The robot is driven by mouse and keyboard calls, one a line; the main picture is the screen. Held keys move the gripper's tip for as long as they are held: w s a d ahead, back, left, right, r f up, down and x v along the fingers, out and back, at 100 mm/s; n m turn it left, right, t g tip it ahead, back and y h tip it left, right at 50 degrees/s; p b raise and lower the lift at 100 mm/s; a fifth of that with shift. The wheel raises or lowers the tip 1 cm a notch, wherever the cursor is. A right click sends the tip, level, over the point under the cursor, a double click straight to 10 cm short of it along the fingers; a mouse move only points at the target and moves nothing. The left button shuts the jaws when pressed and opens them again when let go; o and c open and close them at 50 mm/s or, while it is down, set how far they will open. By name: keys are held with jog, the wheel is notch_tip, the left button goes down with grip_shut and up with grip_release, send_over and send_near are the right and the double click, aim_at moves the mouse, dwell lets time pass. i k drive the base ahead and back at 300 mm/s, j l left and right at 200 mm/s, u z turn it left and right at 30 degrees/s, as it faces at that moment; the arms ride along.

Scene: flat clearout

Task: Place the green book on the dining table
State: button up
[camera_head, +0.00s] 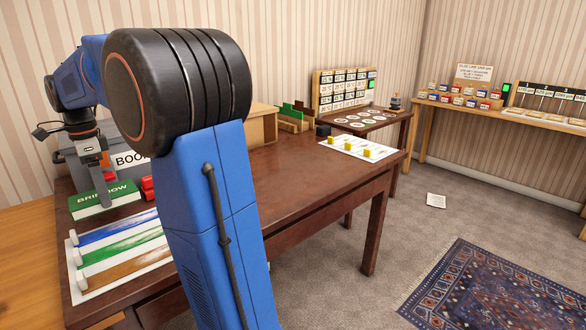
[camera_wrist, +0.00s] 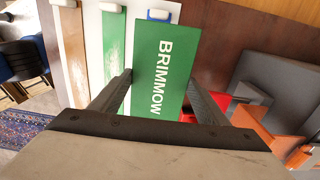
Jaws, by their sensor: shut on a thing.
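My gripper (camera_head: 108,180) points down onto the book. In the wrist view the green book (camera_wrist: 165,65) is between the two fingers of my gripper (camera_wrist: 160,85), which is shut on it. I cannot tell whether the book touches the tabletop or is held just above it. Part of the book's near end is hidden by my gripper in the wrist view.
A sheet with blue, green and brown stripes (camera_head: 125,252) lies in front of the book. A red object (camera_head: 147,187) and a grey box (camera_head: 72,168) are close by. A sheet with yellow blocks (camera_head: 358,149) is at the far end. The table's middle is mostly clear.

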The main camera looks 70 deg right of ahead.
aim_at(273, 173)
jog(key=k+l+z, duration=0.1)
jog(key=l, duration=0.25)
jog(key=k+l, duration=0.15)
jog(key=l, duration=0.15)
jog(key=k+l+z, duration=0.15)
jog(key=l, duration=0.2)
jog(key=k+l, duration=0.1)
jog(key=l, duration=0.25)
jog(key=k+l+z, duration=0.15)
jog(key=l, duration=0.2)
